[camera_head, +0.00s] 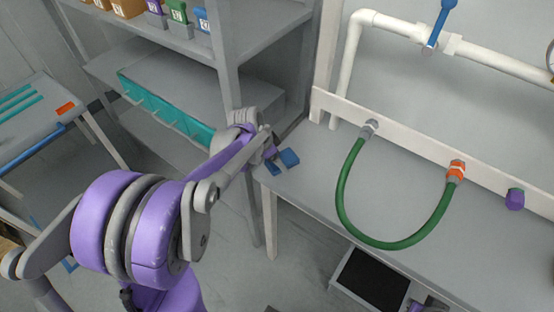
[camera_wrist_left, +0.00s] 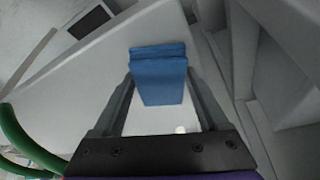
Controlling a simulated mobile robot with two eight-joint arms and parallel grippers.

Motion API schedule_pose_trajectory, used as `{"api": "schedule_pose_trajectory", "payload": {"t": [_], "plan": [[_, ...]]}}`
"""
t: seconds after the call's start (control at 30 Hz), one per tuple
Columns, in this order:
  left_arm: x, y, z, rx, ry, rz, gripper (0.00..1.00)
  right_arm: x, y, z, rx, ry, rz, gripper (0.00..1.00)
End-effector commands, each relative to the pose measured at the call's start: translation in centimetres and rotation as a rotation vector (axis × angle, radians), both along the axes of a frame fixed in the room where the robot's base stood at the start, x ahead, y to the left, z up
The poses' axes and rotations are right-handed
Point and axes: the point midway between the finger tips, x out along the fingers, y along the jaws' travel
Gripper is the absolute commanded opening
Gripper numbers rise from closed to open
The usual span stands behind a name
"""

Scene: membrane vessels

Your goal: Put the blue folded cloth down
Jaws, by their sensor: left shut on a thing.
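The blue folded cloth (camera_wrist_left: 160,78) is between the two fingers of my left gripper (camera_wrist_left: 160,92) in the left wrist view, and the gripper is shut on it. In the head view the blue cloth (camera_head: 289,157) shows at the gripper's tip, over the left end of the grey worktop (camera_head: 305,190). My left gripper (camera_head: 279,161) is partly hidden by its own wrist there. I cannot tell whether the cloth touches the worktop.
A green hose (camera_head: 343,205) loops over the worktop from a white rail (camera_head: 415,147). A purple knob (camera_head: 515,199) is at the right. Grey shelving (camera_head: 229,75) with a teal bin (camera_head: 165,115) stands left of the worktop. The worktop between cloth and hose is clear.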

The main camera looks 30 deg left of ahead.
Motion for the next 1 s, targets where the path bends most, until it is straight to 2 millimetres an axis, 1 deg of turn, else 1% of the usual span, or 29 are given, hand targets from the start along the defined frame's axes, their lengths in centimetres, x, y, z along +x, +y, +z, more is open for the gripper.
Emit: {"api": "schedule_pose_trajectory", "payload": {"t": [0.13,0.17,0.2,0.27,0.77,0.9,1.0], "plan": [[0.0,0.0,-0.4,0.000,0.000,0.000,0.16,-0.1,0.0,-0.4,0.000,0.002,0.000,0.00],[0.0,0.0,-0.3,0.000,0.000,0.000,0.81,-0.1,0.0,-0.3,0.000,0.002,0.000,0.00],[0.0,0.0,-0.3,0.000,0.000,0.000,0.89,-0.1,0.0,-0.3,0.000,0.001,0.000,0.00],[0.0,0.0,-0.3,0.000,0.000,0.000,0.99,-0.1,0.0,-0.3,0.000,0.001,0.000,0.00],[0.0,0.0,-0.2,0.000,0.000,0.000,1.00,-0.1,0.0,-0.2,0.000,0.001,0.000,0.00],[-0.2,0.1,0.7,0.000,0.000,0.001,1.00,0.0,0.0,0.1,0.000,-0.001,0.000,0.00],[-0.8,0.4,2.2,0.001,0.000,0.004,1.00,0.1,0.0,0.3,0.000,-0.002,0.000,0.00]]}}
